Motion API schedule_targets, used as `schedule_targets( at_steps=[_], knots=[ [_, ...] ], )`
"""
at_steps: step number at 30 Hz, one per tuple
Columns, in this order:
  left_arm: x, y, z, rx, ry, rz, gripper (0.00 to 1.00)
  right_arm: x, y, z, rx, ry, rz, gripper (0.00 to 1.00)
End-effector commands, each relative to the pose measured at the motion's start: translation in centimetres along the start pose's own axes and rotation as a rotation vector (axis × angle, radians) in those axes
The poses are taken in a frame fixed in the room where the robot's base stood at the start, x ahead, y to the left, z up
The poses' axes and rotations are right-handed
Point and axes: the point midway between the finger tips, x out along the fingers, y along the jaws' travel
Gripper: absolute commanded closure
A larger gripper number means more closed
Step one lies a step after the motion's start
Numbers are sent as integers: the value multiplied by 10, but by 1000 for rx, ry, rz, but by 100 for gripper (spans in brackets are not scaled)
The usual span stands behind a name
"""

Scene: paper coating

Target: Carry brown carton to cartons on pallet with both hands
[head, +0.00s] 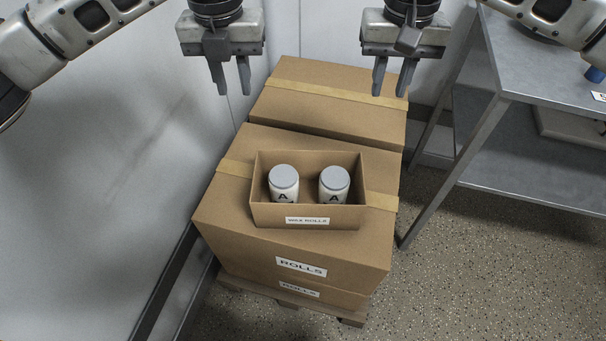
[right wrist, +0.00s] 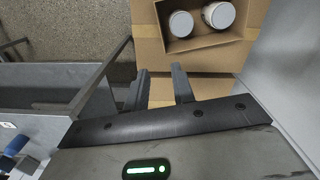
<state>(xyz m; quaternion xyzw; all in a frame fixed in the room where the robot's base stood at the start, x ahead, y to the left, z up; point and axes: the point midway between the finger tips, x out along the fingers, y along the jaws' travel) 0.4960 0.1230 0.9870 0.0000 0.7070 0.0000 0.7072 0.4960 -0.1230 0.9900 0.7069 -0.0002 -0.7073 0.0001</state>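The small open brown carton (head: 308,216) sits on top of the front large carton (head: 235,218) on the pallet (head: 350,321). It holds two white jars with grey lids, marked A. My left gripper (head: 230,92) is open and empty above and behind the small carton, to its left. My right gripper (head: 391,93) is open and empty, above and behind it to the right. Neither touches the carton. In the right wrist view the small carton (right wrist: 203,42) with its jars is beyond my right gripper's fingers (right wrist: 162,88).
A second large taped carton (head: 335,88) stands behind the front one. A grey metal table with a lower shelf (head: 530,180) is close on the right. A pale wall (head: 110,170) runs along the left. The speckled floor (head: 460,290) at front right is clear.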

Motion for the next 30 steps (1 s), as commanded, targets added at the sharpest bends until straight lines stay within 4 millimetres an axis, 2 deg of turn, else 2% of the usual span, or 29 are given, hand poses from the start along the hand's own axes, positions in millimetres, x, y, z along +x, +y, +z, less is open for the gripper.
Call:
schedule_targets(
  at_steps=[15, 21, 30],
  knots=[
    [0, 0, 0, 0, 0, 0, 75, -92, 0, 0, 0, 4, -1, 75],
    [0, 0, 0, 0, 0, 0, 75, -107, 0, 0, -1, 2, 0, 75],
    [0, 0, 0, 0, 0, 0, 75, -108, 0, 0, -1, 1, -1, 75]
  ],
)
